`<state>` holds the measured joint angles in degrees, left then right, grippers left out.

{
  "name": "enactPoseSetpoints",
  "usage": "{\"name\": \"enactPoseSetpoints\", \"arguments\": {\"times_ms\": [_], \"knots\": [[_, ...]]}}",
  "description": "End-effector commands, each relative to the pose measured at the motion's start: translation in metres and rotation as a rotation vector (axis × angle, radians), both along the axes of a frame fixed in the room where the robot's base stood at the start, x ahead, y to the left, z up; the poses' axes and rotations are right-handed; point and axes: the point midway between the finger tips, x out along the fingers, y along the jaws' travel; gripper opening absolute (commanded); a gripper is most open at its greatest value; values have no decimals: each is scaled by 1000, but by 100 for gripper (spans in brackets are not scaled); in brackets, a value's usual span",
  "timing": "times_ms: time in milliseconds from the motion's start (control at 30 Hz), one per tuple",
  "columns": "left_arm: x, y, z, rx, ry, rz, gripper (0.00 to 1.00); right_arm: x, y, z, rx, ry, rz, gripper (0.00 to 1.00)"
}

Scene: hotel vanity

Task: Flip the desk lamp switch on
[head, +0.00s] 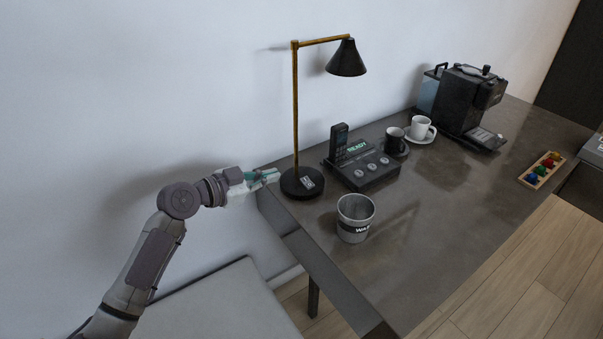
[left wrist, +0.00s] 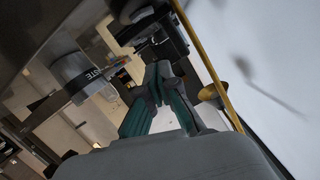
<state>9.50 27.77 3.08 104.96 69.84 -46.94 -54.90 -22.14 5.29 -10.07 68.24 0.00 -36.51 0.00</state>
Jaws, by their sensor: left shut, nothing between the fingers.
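The desk lamp (head: 296,110) stands upright near the wall, with a thin brass stem, a black cone shade (head: 346,59) and a round black base (head: 290,187). A small light-coloured switch plate (head: 308,183) sits on the base's right front part. No glow shows at the shade. My left gripper (head: 274,175) is shut and empty, just left of the base and close to it; I cannot tell whether it touches. In the left wrist view the shut fingertips (left wrist: 160,72) point up, and a brass bar (left wrist: 207,62) runs past their right. My right gripper is out of view.
A dark phone dock (head: 366,170) stands right of the lamp. A grey bin marked WASTE (head: 355,215) stands in front; it also shows in the left wrist view (left wrist: 76,75). Cups, a coffee machine (head: 462,98) and a small tray (head: 542,169) are farther right. The desk's right front is clear.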

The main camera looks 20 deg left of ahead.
Motion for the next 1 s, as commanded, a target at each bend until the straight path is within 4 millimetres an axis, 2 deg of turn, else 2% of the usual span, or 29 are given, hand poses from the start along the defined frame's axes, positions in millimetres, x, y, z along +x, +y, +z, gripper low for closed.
{"name": "enactPoseSetpoints", "arguments": {"times_ms": [267,367,733,800,867,1000], "knots": [[6,-5,-2,-2,1,0,0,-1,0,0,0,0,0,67],[18,-13,-4,-4,0,-1,0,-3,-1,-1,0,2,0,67],[81,-56,-23,-3,1,-1,0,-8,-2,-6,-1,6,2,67],[83,-53,-38,-1,7,1,0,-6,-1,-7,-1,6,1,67],[84,-51,-46,-2,6,0,0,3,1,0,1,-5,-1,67],[87,-47,-57,-1,4,1,0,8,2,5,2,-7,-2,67]]}}
